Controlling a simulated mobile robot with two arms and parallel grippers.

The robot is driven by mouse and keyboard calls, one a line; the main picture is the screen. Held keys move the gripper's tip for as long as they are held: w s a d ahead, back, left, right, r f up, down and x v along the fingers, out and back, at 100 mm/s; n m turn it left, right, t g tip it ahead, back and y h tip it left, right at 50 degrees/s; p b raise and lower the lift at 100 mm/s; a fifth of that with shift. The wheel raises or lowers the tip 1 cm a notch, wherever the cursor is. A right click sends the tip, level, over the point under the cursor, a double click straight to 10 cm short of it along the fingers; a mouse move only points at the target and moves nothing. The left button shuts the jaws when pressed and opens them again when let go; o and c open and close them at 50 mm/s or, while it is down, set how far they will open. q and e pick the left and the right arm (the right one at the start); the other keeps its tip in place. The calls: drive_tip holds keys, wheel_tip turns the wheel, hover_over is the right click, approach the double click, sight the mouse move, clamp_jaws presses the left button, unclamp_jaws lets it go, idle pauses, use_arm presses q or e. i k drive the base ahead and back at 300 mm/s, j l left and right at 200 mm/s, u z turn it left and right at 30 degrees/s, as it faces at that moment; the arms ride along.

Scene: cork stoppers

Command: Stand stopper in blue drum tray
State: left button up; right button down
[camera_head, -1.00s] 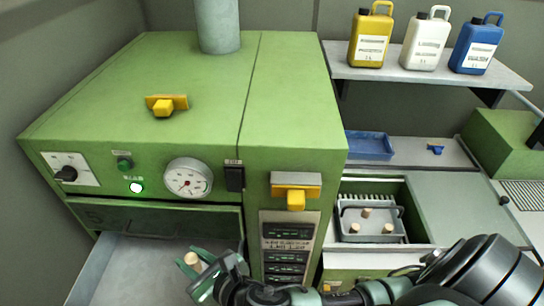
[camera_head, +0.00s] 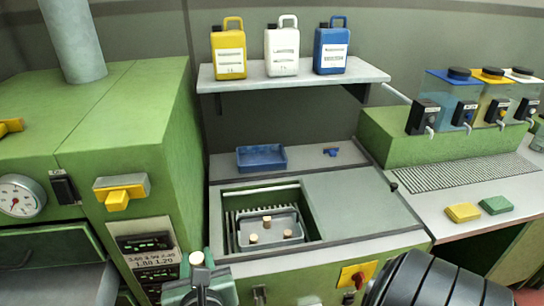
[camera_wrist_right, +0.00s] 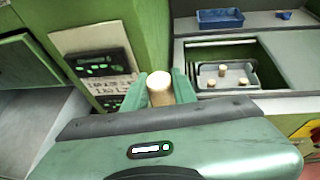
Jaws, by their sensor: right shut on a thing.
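My right gripper (camera_head: 198,272) is shut on a pale cork stopper (camera_head: 197,258), held upright in front of the green cabinet. In the right wrist view the stopper (camera_wrist_right: 160,90) stands between the two green fingers. A blue tray (camera_head: 262,158) lies on the grey ledge behind the open basin, beyond and to the right of the gripper. It looks empty, and it also shows in the right wrist view (camera_wrist_right: 220,18). A grey tray (camera_head: 246,226) in the basin holds several stoppers, including one at the back (camera_head: 267,222). My left gripper is out of view.
A shelf (camera_head: 295,78) with yellow, white and blue jugs hangs above the ledge. A small blue object (camera_head: 330,152) lies right of the blue tray. The green cabinet (camera_head: 125,150) stands at left. A grey cover (camera_head: 355,205) lies right of the basin.

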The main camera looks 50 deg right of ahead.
sight(254, 162)
drive_tip(key=i+l, duration=0.1)
drive_tip(key=l, duration=0.4)
drive_tip(key=i+l+u, duration=0.1)
drive_tip(key=l, duration=0.45)
drive_tip(key=i+l, duration=0.2)
